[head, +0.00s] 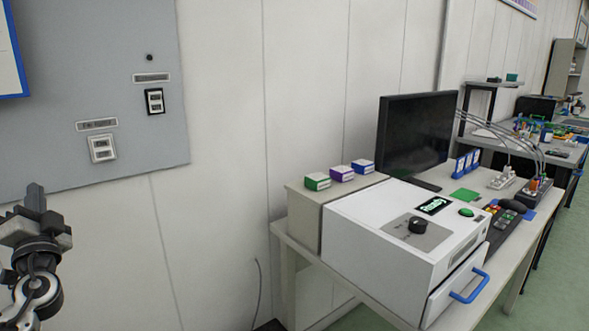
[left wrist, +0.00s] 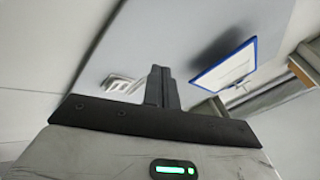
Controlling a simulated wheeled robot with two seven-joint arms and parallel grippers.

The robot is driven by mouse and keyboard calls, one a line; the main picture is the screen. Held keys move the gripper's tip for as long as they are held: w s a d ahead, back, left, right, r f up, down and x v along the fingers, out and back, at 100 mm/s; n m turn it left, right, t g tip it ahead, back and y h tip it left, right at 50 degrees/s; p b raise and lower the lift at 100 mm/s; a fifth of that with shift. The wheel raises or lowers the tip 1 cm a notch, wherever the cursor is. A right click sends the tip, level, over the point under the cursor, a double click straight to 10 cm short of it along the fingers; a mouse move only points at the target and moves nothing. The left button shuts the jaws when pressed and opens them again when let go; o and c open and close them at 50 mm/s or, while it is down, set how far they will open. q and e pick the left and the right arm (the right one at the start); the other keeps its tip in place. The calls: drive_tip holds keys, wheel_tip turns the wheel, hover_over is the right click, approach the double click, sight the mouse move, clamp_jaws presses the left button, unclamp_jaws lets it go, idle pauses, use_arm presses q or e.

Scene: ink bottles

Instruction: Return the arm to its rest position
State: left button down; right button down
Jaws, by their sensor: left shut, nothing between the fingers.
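My left gripper (head: 36,197) is at the lower left of the head view, raised and pointing up in front of the wall. Its fingers are together with nothing between them. In the left wrist view the shut fingers of my left gripper (left wrist: 162,87) stand in the middle, with a pale wall panel behind them. My right gripper is in neither view.
A grey wall panel (head: 60,50) with switches (head: 103,148) is behind the gripper. To the right, a desk (head: 515,285) holds a white machine (head: 365,225), a monitor (head: 415,135) and three small boxes (head: 341,174). Space between gripper and desk looks clear.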

use_arm(q)
drive_tip(key=s+a+r+m, duration=0.1)
drive_tip(key=s+a+m, duration=0.25)
drive_tip(key=a, duration=0.55)
drive_tip(key=w+f+n+g+h, duration=0.3)
drive_tip(key=f+g+h, duration=0.1)
drive_tip(key=f, duration=0.5)
drive_tip(key=s+d+f+g+h, duration=0.2)
drive_tip(key=d+f+h, duration=0.6)
drive_tip(key=d+f, duration=0.85)
drive_tip(key=s+d+f+g+h, duration=0.1)
drive_tip(key=s+d+f, duration=0.25)
drive_tip(key=d, duration=0.25)
drive_tip(key=s+d+f+n+h, duration=0.1)
drive_tip(key=s+d+f+h, duration=0.15)
drive_tip(key=s+d, duration=0.3)
drive_tip(key=s+d+f+g+h, duration=0.1)
drive_tip(key=s+d+f, duration=0.3)
drive_tip(key=d, duration=0.2)
drive_tip(key=s+d+r+n+h+p, duration=0.1)
drive_tip(key=s+d+r+n+p, duration=0.1)
drive_tip(key=s+d, duration=0.7)
drive_tip(key=shift+s+d+g, duration=0.15)
drive_tip(key=shift+d+g, duration=0.15)
drive_tip(key=shift+d, duration=0.35)
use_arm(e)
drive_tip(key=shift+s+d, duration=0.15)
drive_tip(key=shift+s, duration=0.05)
